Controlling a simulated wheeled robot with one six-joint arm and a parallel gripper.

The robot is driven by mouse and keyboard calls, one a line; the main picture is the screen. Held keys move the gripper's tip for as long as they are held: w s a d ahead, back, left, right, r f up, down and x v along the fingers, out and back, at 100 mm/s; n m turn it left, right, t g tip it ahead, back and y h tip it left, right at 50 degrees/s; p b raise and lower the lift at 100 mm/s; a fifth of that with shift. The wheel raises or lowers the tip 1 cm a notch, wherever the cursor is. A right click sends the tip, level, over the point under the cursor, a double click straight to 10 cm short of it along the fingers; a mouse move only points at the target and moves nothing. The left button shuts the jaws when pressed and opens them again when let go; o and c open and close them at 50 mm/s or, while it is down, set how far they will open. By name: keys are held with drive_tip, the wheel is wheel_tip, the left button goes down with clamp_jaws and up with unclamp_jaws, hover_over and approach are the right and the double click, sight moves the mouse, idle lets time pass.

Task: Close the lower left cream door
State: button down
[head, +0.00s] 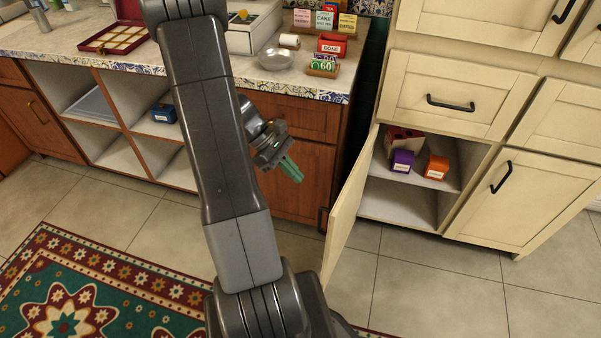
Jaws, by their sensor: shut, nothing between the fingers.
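The lower left cream door (346,212) stands wide open in the head view, swung out to the left of its cabinet toward the floor in front. The open compartment (390,210) shows a shelf holding a purple box (402,161), an orange box (437,167) and a dark red item (405,138). My gripper (296,175) has green fingertips and is shut and empty. It hangs to the left of the open door, in front of the wooden counter, apart from the door.
A cream drawer (455,90) with a black handle sits above the compartment. A closed cream door (525,195) is to its right. The wooden counter (300,118) stands left of the cabinet. Tiled floor (430,290) is clear in front; a patterned rug (100,300) lies lower left.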

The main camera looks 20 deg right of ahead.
drive_tip(key=b, duration=0.1)
approach(324, 210)
drive_tip(key=s+d+f, duration=0.2)
drive_tip(key=d, duration=0.1)
drive_tip(key=shift+s+d+r, duration=0.15)
drive_tip(key=shift+s+d, duration=0.2)
drive_tip(key=shift+s, duration=0.15)
drive_tip(key=shift+s+d+r, duration=0.2)
drive_tip(key=shift+s+d, duration=0.15)
drive_tip(key=shift+s, duration=0.1)
drive_tip(key=shift+s+d, duration=0.45)
drive_tip(key=shift+d, duration=0.05)
drive_tip(key=shift+b, duration=0.3)
